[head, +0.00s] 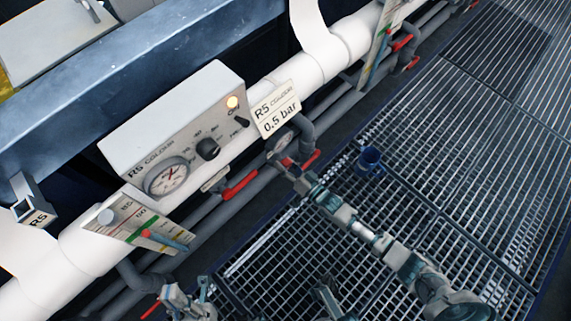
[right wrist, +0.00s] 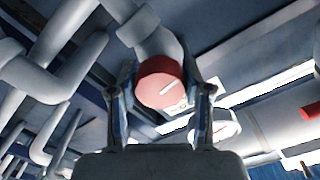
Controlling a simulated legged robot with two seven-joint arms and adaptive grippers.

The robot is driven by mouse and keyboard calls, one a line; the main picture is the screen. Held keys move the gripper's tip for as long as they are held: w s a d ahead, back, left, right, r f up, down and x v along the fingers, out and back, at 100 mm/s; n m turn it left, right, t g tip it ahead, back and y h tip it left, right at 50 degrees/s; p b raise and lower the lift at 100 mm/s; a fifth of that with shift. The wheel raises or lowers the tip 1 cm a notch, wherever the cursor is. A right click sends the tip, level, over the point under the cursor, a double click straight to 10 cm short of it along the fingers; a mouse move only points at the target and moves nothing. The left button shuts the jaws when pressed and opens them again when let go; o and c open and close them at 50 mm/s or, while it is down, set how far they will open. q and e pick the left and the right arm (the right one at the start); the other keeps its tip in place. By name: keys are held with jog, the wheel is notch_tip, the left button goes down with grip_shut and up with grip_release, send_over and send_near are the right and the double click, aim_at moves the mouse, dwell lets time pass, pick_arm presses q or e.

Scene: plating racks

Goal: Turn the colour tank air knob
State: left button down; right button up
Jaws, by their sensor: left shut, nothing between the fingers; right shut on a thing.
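The pointer slants up to the right. In the head view my right gripper (head: 287,166) is at the grey pipework below the "R5 colour 0.5 bar" sign (head: 275,110), shut on the knob; the knob is mostly hidden there. My left gripper (head: 186,296) is at the bottom of the head view, shut and empty, away from the knob.
The R5 Colour control box (head: 178,120) has a dial gauge (head: 167,177), a black knob (head: 208,149) and a lit lamp (head: 232,102). Red-handled valves (head: 240,186) line the grey pipes. A blue mug (head: 370,162) stands on the grated floor (head: 440,150).

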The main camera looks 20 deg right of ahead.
jog(key=m+b, duration=0.1)
jog(key=m, duration=0.5)
jog(key=shift+d, duration=0.2)
jog(key=shift+m, duration=0.3)
jog(key=o, duration=1.2)
jog(key=shift+f, duration=0.1)
jog(key=shift+c, duration=0.2)
jog(key=v, duration=1.2)
